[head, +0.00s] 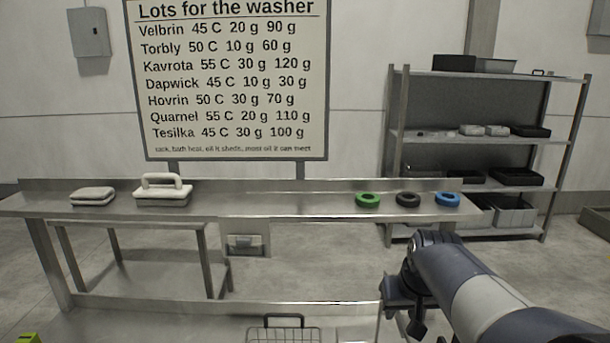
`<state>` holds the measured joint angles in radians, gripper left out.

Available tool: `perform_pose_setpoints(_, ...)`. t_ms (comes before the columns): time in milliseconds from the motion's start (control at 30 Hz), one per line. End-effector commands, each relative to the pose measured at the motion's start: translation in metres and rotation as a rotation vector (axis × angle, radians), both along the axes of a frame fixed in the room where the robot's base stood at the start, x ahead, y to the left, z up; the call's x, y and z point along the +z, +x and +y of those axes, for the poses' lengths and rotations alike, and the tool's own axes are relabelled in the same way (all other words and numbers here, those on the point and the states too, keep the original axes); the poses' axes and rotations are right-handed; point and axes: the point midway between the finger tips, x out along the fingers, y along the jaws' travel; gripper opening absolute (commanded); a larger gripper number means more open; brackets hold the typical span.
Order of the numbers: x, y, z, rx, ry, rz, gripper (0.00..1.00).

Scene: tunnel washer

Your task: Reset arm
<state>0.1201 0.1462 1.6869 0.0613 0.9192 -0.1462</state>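My arm comes in from the lower right of the head view. Its dark end with my gripper (416,328) hangs low in front of the steel bench, near the bottom edge. The fingers are small, dark and partly hidden, so I cannot tell whether they are open or shut. I see nothing clearly held.
The steel bench (290,205) bears a folded white cloth (93,196), a white handled block (162,191), and green (367,200), black (408,199) and blue (447,199) rings. A wire basket (284,333) is below. A sign (232,80) and shelves (470,105) stand behind.

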Motion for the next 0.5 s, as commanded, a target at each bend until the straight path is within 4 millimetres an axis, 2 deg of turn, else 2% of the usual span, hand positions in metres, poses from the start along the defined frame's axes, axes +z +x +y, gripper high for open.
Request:
perform_pose_setpoints(100,-0.023,0.008,0.0,0.0,0.001,0.007,0.34)
perform_pose_setpoints(267,-0.05,0.019,0.001,0.0,0.001,0.006,0.34)
perform_pose_setpoints(300,-0.036,0.02,0.0,0.0,0.0,-0.001,0.34)
perform_pose_setpoints(500,-0.01,0.019,0.0,0.0,0.0,-0.001,0.34)
